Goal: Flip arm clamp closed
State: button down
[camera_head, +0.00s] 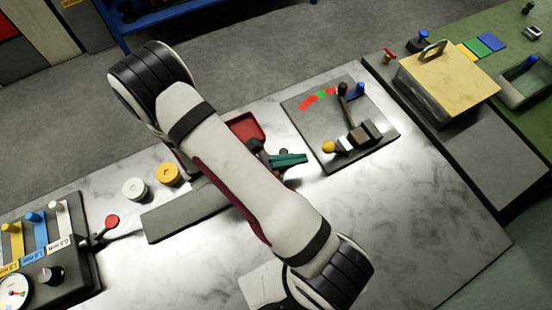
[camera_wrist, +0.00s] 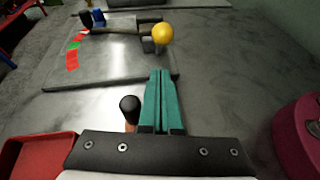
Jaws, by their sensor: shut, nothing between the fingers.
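A dark plate (camera_head: 300,105) carries the arm fixture. A dark lever arm (camera_head: 346,107) crosses it, beside a blue knob (camera_head: 360,91) and a red-green-red strip (camera_head: 319,94). In the wrist view the yellow ball (camera_wrist: 162,33) is beyond my fingertips, and the blue knob (camera_wrist: 97,16) is farther left. My gripper (camera_head: 306,159) is shut and empty, left of the ball and apart from it; its teal fingers (camera_wrist: 160,72) lie together.
A red tray (camera_head: 246,126) is beside my arm; a black-topped peg (camera_wrist: 130,108) shows left of my fingers. White (camera_head: 134,188) and yellow (camera_head: 167,174) spools lie left. A yellow-lidded box (camera_head: 450,80) stands at right.

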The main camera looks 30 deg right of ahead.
aim_at(323, 146)
jog(key=shift+s+d+r, duration=0.15)
jog(key=shift+d+r, duration=0.25)
jog(key=shift+d, duration=0.35)
jog(key=shift+s+d+r, duration=0.15)
jog(key=shift+d+r, duration=0.2)
jog(key=shift+d, duration=0.35)
jog(key=shift+d+r+y, duration=0.25)
jog(key=shift+r+y, duration=0.05)
jog(key=shift+r, duration=0.1)
jog(key=shift+d+r+y, duration=0.65)
jog(key=shift+d+y, duration=0.05)
jog(key=shift+y, duration=0.2)
jog(key=d+r+y, duration=0.1)
jog(key=y, duration=0.1)
jog(key=d+r+y, duration=0.1)
jog(key=d+y, duration=0.1)
jog(key=y, duration=0.1)
jog(key=shift+d, duration=0.15)
jog(key=shift+n, duration=0.3)
jog(key=shift+d+r, duration=0.25)
jog(key=shift+d, duration=0.75)
jog(key=shift+d+r, duration=0.2)
jog(key=shift+d, duration=0.8)
jog(key=shift+d, duration=0.1)
